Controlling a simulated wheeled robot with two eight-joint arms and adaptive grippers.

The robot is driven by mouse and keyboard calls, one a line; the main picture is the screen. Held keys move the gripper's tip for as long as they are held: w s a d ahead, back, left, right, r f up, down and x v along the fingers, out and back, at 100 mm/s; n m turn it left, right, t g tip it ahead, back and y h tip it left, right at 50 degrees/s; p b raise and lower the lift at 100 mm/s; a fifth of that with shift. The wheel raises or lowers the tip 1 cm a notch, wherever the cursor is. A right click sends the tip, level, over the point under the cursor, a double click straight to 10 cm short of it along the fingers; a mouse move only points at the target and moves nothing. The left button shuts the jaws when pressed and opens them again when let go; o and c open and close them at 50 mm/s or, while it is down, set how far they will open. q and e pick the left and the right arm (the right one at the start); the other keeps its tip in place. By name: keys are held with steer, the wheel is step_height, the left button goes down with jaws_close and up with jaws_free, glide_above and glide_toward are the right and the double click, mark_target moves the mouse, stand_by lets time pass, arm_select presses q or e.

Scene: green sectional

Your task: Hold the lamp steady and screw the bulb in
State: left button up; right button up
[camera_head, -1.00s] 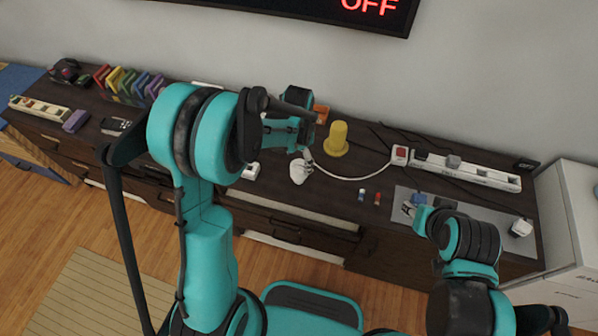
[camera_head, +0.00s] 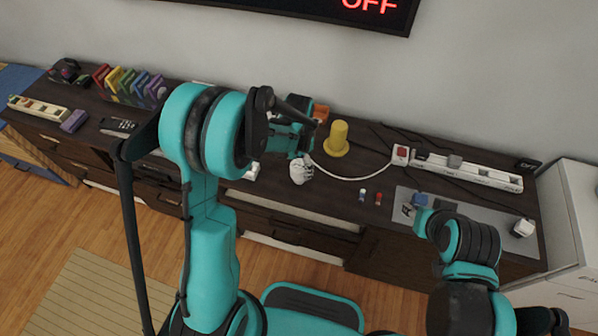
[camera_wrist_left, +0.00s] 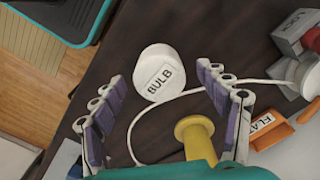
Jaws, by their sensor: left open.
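A white rounded piece marked BULB (camera_wrist_left: 160,72) lies on the dark cabinet top; in the head view it shows as a white shape (camera_head: 301,171) below my left gripper. My left gripper (camera_wrist_left: 158,100) is open, its two purple-padded fingers spread on either side of and just short of this piece. A white cord (camera_wrist_left: 252,81) runs beside it to a white round part (camera_wrist_left: 297,76) at the right edge of the wrist view, which may belong to the lamp. My right gripper (camera_head: 410,210) is low over the grey mat; its fingers are too small to read.
A yellow stand (camera_head: 337,140) is close behind my left gripper. A red switch (camera_head: 400,155) and white power strip (camera_head: 468,172) lie to the right. Two small pieces, one red (camera_head: 378,198), lie in front. An orange piece marked FLAT (camera_wrist_left: 275,130) is beside the left gripper.

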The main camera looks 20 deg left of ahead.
arm_select(q)
step_height(320, 180, down, 5)
steer(key=shift+f+b, duration=0.1)
steer(key=shift+b, duration=1)
steer(key=c, duration=1.2)
